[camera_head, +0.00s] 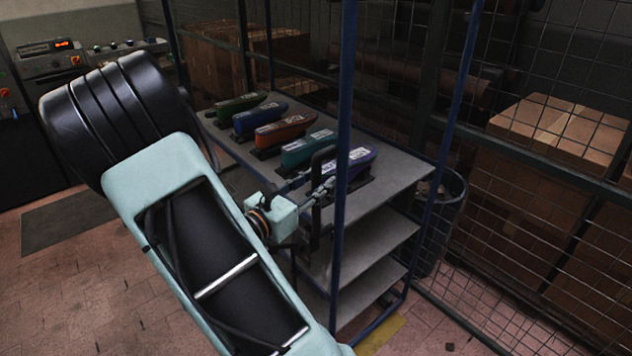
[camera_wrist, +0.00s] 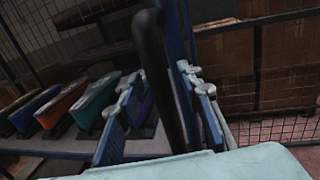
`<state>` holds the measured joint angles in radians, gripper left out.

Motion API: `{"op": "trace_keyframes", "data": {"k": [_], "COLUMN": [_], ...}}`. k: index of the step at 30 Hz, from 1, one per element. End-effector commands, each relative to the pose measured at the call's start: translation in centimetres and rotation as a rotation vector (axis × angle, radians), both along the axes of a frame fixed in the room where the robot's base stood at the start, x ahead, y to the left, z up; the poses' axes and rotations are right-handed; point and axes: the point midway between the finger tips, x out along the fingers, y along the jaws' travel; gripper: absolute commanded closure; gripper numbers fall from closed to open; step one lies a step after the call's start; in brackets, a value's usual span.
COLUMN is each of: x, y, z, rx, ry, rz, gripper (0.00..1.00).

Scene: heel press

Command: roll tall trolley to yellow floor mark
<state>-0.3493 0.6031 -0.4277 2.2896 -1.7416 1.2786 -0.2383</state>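The tall trolley (camera_head: 393,190) has blue posts and grey shelves and stands in the middle of the head view. A black upright handle bar (camera_head: 316,215) is at its near side; the bar also crosses the wrist view (camera_wrist: 158,75). My gripper (camera_head: 322,190) is at this bar. In the wrist view its two blue fingers stand apart on either side of the bar, with a visible gap at the left finger. The yellow floor mark (camera_head: 382,335) shows partly on the floor by the trolley's near right foot; the trolley hides some of it.
Several coloured shoe-shaped pieces (camera_head: 283,130) stand in a row on the top shelf. A dark mesh bin (camera_head: 440,225) is close behind the trolley's right side. A wire fence (camera_head: 520,240) with cardboard boxes behind it bounds the right. Open tiled floor (camera_head: 95,285) lies at left.

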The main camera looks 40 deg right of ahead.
Motion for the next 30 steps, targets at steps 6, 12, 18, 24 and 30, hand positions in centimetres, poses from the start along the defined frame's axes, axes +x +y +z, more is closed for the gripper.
{"op": "trace_keyframes", "data": {"k": [6, 12, 18, 24, 30], "x": [-0.1, -1.0, -2.0, -2.6, -2.8], "y": [1.2, 5.1, 9.0, 11.3, 11.7], "z": [0.0, 0.0, 0.0, 0.0, 0.0], "rx": [0.0, 0.001, 0.001, 0.0, 0.0], "ry": [-0.001, 0.0, -0.001, 0.0, 0.0], "rz": [0.003, 0.006, 0.005, 0.002, 0.0], "gripper": [0.66, 0.66, 0.66, 0.66, 0.66]}}
